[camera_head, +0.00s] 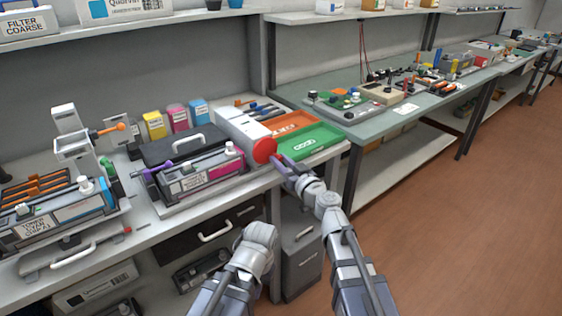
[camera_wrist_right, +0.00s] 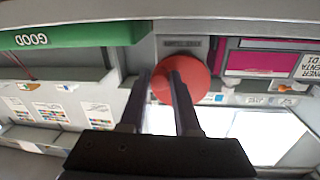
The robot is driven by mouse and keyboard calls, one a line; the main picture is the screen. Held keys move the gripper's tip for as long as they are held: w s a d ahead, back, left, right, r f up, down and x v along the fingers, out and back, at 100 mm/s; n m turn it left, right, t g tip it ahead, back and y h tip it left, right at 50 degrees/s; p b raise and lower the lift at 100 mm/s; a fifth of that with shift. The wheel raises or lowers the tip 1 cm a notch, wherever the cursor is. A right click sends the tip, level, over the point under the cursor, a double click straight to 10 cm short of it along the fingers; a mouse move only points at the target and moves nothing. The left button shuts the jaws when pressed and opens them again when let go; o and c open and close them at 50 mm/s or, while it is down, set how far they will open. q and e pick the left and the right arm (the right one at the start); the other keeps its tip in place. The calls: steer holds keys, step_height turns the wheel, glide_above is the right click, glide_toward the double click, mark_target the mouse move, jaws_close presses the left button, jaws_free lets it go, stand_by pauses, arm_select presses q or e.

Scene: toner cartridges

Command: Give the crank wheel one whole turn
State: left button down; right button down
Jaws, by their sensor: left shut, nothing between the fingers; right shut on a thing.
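The crank wheel (camera_head: 264,150) is a red disc on the right end of a white box-like unit (camera_head: 236,128) at the bench's front edge. It also shows in the right wrist view (camera_wrist_right: 194,68), face on, partly behind the fingers. My right gripper (camera_head: 279,161) is at the wheel's right side. In its wrist view the two dark fingers (camera_wrist_right: 163,88) are shut on the red crank handle, which shows only in part between them. My left gripper (camera_head: 262,232) is lower, in front of the drawers and apart from the wheel. It is shut and empty; its fingertips are hard to see.
A green tray (camera_head: 312,139) marked GOOD and an orange tray (camera_head: 296,122) lie right of the wheel. A magenta cartridge (camera_head: 202,182) stands on its left. Below the bench is a drawer with a white handle (camera_head: 215,233). The floor (camera_head: 450,240) at right is clear.

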mark_target(256, 158)
steer(key=m, duration=0.3)
steer(key=s+a+m, duration=0.1)
steer(key=m, duration=0.2)
steer(key=a+f+m+g, duration=0.1)
steer(key=m, duration=0.1)
steer(key=shift+s+m+p, duration=0.25)
steer(key=shift+m+p, duration=0.15)
steer(key=m, duration=0.3)
steer(key=shift+s+a+r+g+p, duration=0.15)
steer(key=shift+s+a+g+p, duration=0.15)
steer(key=shift+a, duration=0.1)
steer(key=m, duration=0.4)
steer(key=a+r+m+y+p, duration=0.1)
steer(key=shift+s+a+m+g, duration=0.1)
steer(key=shift+s+m+g, duration=0.2)
steer(key=shift+s+m, duration=0.1)
steer(key=m, duration=0.3)
steer(key=shift+s+a+r+y+p, duration=0.2)
steer(key=shift+r+y+p, duration=0.1)
steer(key=shift+r+p, duration=0.1)
steer(key=shift+a+r+m, duration=0.1)
steer(key=shift+r+m, duration=0.05)
steer(key=shift+m, duration=0.55)
steer(key=shift+r+m, duration=0.15)
steer(key=shift+m, duration=0.55)
steer(key=shift+g+y, duration=0.3)
